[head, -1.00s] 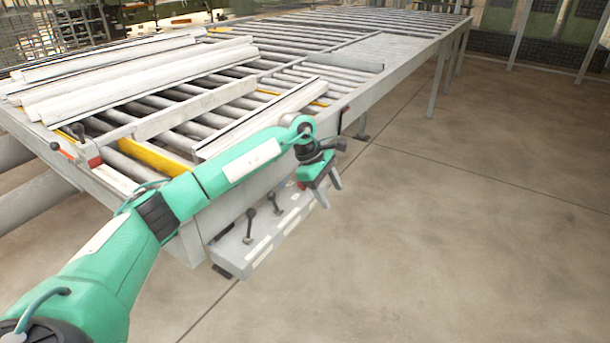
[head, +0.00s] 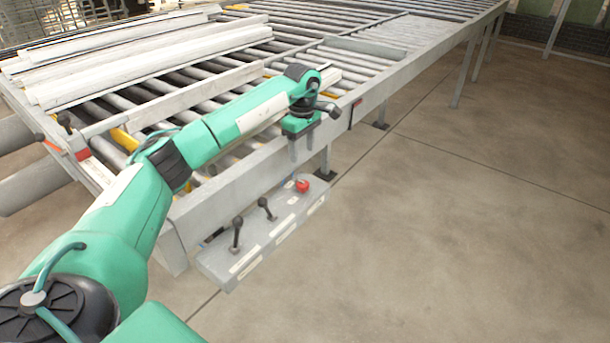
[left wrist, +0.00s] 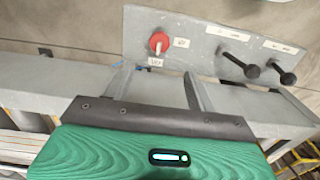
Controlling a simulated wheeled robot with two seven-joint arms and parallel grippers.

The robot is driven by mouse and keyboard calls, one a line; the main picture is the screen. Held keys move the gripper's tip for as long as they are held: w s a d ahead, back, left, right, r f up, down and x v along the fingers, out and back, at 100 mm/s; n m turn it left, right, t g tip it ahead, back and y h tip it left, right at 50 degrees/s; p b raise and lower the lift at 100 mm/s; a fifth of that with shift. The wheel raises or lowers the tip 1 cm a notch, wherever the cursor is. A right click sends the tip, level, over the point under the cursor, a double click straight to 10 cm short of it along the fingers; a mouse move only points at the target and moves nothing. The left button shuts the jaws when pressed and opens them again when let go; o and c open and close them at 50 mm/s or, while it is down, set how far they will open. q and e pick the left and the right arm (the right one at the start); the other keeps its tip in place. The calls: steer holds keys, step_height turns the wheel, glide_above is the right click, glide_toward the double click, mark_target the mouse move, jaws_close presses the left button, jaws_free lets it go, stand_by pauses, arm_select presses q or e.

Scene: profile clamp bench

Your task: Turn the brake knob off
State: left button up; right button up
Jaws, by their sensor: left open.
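The red brake knob (head: 302,185) sits on a grey control panel (head: 285,229) on the side of the roller table. In the left wrist view the red knob (left wrist: 159,43) has a pale pointer mark at its lower edge, with small labels to its right and below it; their text is too small to read surely. My left gripper (head: 302,158) is open and empty, above and slightly behind the knob, its fingers pointing down. In the left wrist view its two fingers (left wrist: 156,82) stand apart, with the knob beyond them. My right gripper is not in view.
Two black levers (head: 236,234) (head: 266,208) stand on the panel left of the knob. The roller table (head: 250,178) edge runs close behind my gripper. Long pale profiles (head: 140,55) lie on the rollers. The floor to the right is clear.

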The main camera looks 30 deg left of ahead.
mark_target(303, 182)
arm_select(q)
step_height(303, 182, down, 4)
steer(key=shift+r+p, duration=0.1)
steer(key=shift+p, duration=0.35)
step_height(303, 182, down, 6)
steer(key=shift+p, duration=0.65)
steer(key=shift+f, duration=0.35)
steer(key=shift+w+f, duration=0.1)
steer(key=shift+f, duration=0.2)
steer(key=shift+c, duration=1.1)
steer(key=c, duration=0.8)
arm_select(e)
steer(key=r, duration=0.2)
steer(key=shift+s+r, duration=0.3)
